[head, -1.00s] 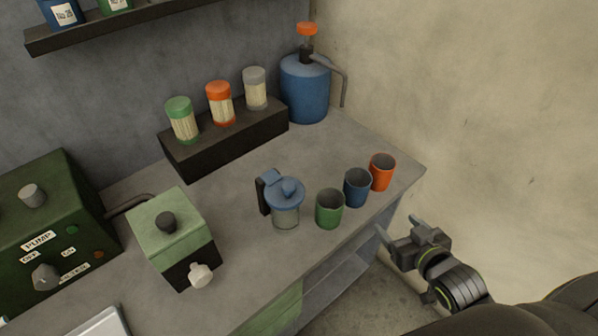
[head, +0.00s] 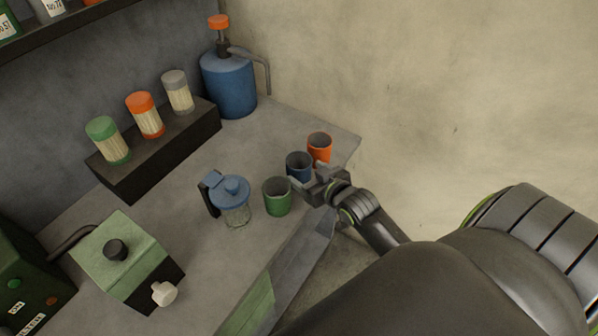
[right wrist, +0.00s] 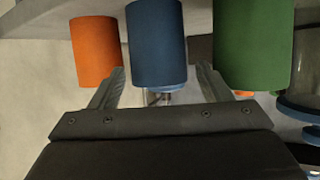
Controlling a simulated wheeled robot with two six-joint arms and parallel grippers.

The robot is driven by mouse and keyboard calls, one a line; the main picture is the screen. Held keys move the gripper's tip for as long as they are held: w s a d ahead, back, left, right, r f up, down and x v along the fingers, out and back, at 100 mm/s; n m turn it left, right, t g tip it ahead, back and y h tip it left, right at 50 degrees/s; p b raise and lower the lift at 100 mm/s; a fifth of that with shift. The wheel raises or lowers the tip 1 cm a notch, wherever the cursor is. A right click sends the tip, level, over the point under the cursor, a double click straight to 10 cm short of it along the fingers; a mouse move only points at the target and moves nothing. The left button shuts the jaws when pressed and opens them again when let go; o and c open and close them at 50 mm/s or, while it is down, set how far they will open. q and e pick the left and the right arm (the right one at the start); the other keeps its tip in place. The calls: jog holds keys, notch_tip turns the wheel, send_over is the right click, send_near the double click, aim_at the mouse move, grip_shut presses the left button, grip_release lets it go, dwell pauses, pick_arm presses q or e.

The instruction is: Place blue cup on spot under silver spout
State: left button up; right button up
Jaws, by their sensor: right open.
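The blue cup (head: 298,165) stands upright on the grey table, between the green cup (head: 277,196) and the orange cup (head: 319,148). My right gripper (head: 308,177) is open beside the blue cup, at the table's edge. In the right wrist view, the blue cup (right wrist: 157,42) is ahead of and between the two open fingers (right wrist: 161,70), with no clear contact. A grey bent spout (head: 266,68) comes off the blue tank (head: 229,85) at the back. Another grey pipe (head: 68,243) runs by the green box. The spot itself cannot be made out. My left gripper is not in view.
A lidded blue jug (head: 233,196) stands left of the green cup. A dark stand (head: 165,155) with several capped jars is at the back. A green box with a black knob (head: 122,259) is at the lower left. The table before the blue tank is clear.

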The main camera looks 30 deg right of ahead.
aim_at(293, 162)
jog(key=shift+w, duration=0.55)
jog(key=shift+p+x, duration=0.55)
jog(key=shift+x, duration=1.6)
jog(key=shift+d, duration=0.15)
jog(key=c, duration=0.8)
